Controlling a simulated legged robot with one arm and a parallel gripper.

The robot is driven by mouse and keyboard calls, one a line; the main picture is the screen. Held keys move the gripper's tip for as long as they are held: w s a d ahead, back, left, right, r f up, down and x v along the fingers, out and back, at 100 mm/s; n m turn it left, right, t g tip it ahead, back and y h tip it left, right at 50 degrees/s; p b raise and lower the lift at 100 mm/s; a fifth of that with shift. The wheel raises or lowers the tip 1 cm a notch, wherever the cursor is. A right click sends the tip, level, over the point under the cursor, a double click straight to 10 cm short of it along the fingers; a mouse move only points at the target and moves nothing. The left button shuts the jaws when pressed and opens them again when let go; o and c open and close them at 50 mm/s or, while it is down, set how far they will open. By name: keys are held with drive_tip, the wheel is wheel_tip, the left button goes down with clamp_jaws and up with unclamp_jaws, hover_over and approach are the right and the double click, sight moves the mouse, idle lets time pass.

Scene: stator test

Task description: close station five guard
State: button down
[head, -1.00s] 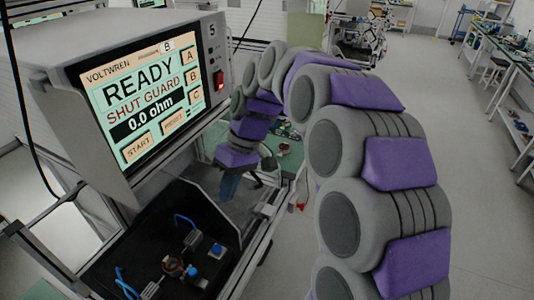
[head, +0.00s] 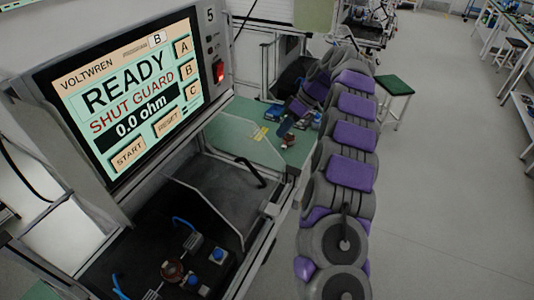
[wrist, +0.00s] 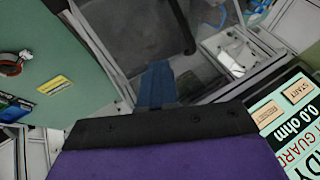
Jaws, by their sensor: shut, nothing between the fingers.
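Station five's tester (head: 211,30) shows READY, SHUT GUARD and 0.0 ohm on its screen (head: 130,90). Its guard (head: 215,200) is a clear panel with a dark handle (head: 250,172), set back from the test nest. The stator (head: 173,270) in the nest is uncovered in front of it. My gripper (head: 286,128) is shut and empty, beyond the handle and apart from it, over the green bench. In the wrist view, my blue fingertips (wrist: 157,85) appear below the black handle (wrist: 178,22); the distance between them is hard to judge.
A green bench (head: 232,130) behind the station holds a small coil part (wrist: 12,65), a yellow label (wrist: 54,85) and blue boxes. A green stool (head: 394,85) stands to the right. The floor (head: 440,180) at right is clear.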

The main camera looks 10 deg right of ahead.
drive_tip(key=x, duration=0.3)
drive_tip(key=s+b+x, duration=0.1)
drive_tip(key=x, duration=0.3)
drive_tip(key=b+x, duration=0.1)
drive_tip(key=x, duration=0.3)
drive_tip(key=shift+s+a+r, duration=0.25)
drive_tip(key=shift+s+a, duration=0.15)
drive_tip(key=shift+s+a+f, duration=0.2)
drive_tip(key=shift+s+a, duration=0.25)
drive_tip(key=shift+a, duration=0.05)
drive_tip(key=shift+b, duration=0.3)
